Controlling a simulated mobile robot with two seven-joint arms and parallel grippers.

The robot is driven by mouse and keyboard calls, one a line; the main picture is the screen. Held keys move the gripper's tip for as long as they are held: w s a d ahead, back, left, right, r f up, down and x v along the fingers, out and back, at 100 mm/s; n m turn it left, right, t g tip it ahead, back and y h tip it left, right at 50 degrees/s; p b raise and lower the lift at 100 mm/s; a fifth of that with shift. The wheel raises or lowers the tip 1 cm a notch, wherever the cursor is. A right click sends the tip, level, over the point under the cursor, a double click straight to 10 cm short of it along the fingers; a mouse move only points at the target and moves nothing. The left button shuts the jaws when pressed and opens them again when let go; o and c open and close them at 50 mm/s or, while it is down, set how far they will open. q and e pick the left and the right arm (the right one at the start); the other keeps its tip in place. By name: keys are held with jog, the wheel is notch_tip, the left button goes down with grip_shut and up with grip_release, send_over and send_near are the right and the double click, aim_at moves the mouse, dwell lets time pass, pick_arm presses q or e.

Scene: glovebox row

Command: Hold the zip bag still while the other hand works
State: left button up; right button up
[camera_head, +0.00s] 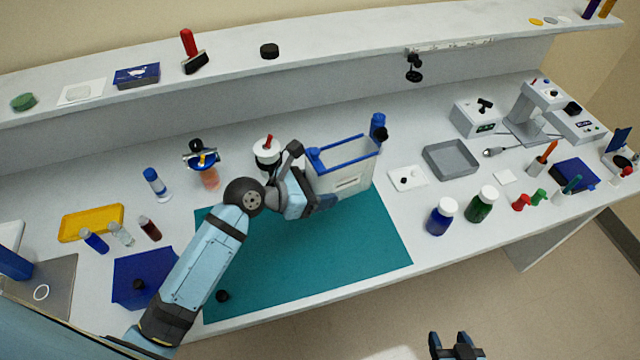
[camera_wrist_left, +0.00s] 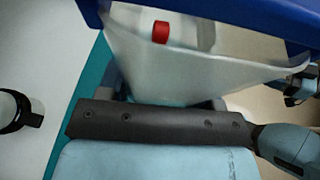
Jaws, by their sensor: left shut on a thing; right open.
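The zip bag (camera_head: 352,172) is a whitish, box-shaped bag with a blue rim. It stands upright at the back edge of the teal mat (camera_head: 330,245). My left gripper (camera_head: 322,201) is shut on the lower left side of the bag; its fingertips are partly hidden. In the left wrist view the bag (camera_wrist_left: 200,75) fills the upper middle, its blue rim at the top. A red piece (camera_wrist_left: 161,32) shows inside or behind the bag; I cannot tell which. My right gripper (camera_head: 456,345) is open and empty at the bottom edge, off the table front.
A blue-capped bottle (camera_head: 377,127) stands close behind the bag. A white card (camera_head: 407,179) and grey tray (camera_head: 451,160) lie to its right. Blue (camera_head: 440,216) and green (camera_head: 481,204) jars stand near the front edge. The mat's right part is clear.

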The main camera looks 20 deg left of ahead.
pick_arm(q)
jog(key=b, duration=0.1)
send_over(320, 232)
jog(key=shift+f, duration=2.2)
jog(key=shift+f+b, duration=1.8)
jog(key=shift+f, duration=2.6)
jog(key=shift+f+b, duration=0.3)
jog(key=shift+f, duration=0.75)
